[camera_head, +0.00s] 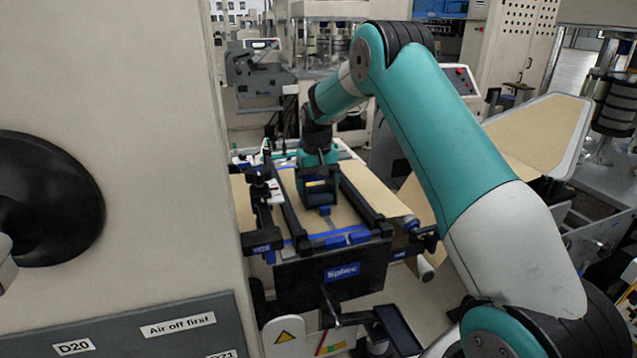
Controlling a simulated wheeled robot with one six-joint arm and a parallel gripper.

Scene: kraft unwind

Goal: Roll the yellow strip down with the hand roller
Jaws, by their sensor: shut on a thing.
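My gripper (322,204) is over the splice table (380,222), pointing down at the tan kraft web (345,216). It is small and dark here, and its fingertips are hard to make out. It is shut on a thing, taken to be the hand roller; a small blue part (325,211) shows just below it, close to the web. Whether the roller touches the web cannot be told. I cannot make out the yellow strip on the web; my gripper and wrist hide part of the table.
Dark rails flank the web, with blue pieces (359,237) at the near end. A black panel marked "Splice" (342,272) hangs in front. A large beige cabinet (150,90) closes off the left. A tan web (540,135) slopes at the right.

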